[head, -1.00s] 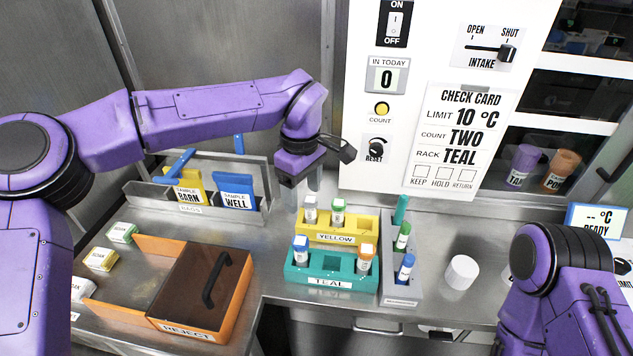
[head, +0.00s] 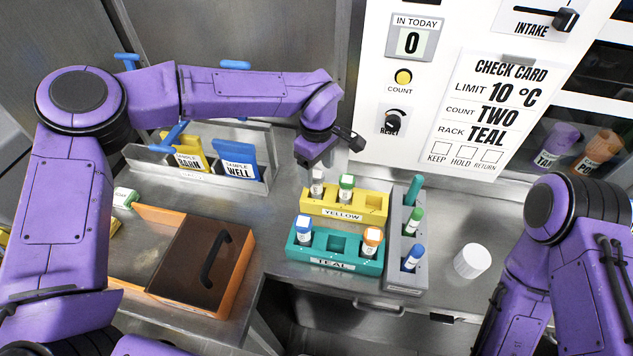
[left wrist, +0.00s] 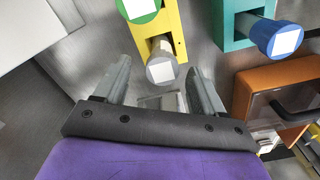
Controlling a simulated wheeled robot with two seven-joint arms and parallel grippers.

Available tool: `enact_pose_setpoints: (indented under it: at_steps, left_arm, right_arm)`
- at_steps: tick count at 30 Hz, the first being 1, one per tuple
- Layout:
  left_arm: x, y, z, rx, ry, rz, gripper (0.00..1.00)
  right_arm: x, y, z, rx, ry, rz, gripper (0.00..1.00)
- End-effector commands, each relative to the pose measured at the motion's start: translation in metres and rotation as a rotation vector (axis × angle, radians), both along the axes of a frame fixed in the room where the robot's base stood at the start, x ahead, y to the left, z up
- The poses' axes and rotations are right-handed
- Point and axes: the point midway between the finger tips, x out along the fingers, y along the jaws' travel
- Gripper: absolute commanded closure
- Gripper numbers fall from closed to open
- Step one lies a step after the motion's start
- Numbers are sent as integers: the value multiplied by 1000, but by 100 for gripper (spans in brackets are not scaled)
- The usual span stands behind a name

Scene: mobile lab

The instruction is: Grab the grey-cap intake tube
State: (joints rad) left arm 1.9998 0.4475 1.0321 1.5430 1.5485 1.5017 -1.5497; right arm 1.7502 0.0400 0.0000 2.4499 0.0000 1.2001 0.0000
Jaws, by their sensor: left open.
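The grey-cap intake tube (head: 317,186) stands upright in the left slot of the yellow rack (head: 335,212). My left gripper (head: 318,168) is just above and behind it in the head view; its fingers are mostly hidden there. In the left wrist view the open fingers (left wrist: 158,66) lie to either side of the grey cap (left wrist: 161,69), and the jaws are empty. I cannot tell how far the cap is from the fingertips. My right arm is at the right of the head view, but its gripper is out of frame.
A green-cap tube (head: 346,187) stands beside it in the yellow rack. The teal rack (head: 335,256) in front holds blue-cap and orange-cap tubes. A white cylinder (head: 472,261) stands right.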

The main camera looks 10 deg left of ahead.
Motion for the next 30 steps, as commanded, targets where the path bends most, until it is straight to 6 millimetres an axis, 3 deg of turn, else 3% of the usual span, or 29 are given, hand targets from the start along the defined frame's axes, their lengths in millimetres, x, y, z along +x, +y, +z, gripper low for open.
enact_pose_setpoints:
  at_steps: [8, 15, 23, 26, 30]
  left_arm:
    - [0, 0, -8, 1, 0, 0, 30]
    - [0, 0, -8, 1, 0, 0, 100]
    - [0, 0, -4, 0, -1, 0, 100]
    - [1, 0, 11, -1, -4, 1, 100]
    - [1, 0, 46, -1, -6, 0, 100]
  right_arm:
    - [0, 0, 1, 0, 0, 0, 57]
    - [0, 0, 1, 0, 0, 0, 57]
    - [0, 0, 0, 0, 0, 0, 57]
    - [0, 0, -4, 0, 0, 0, 57]
    - [0, 0, -10, 0, 0, 0, 57]
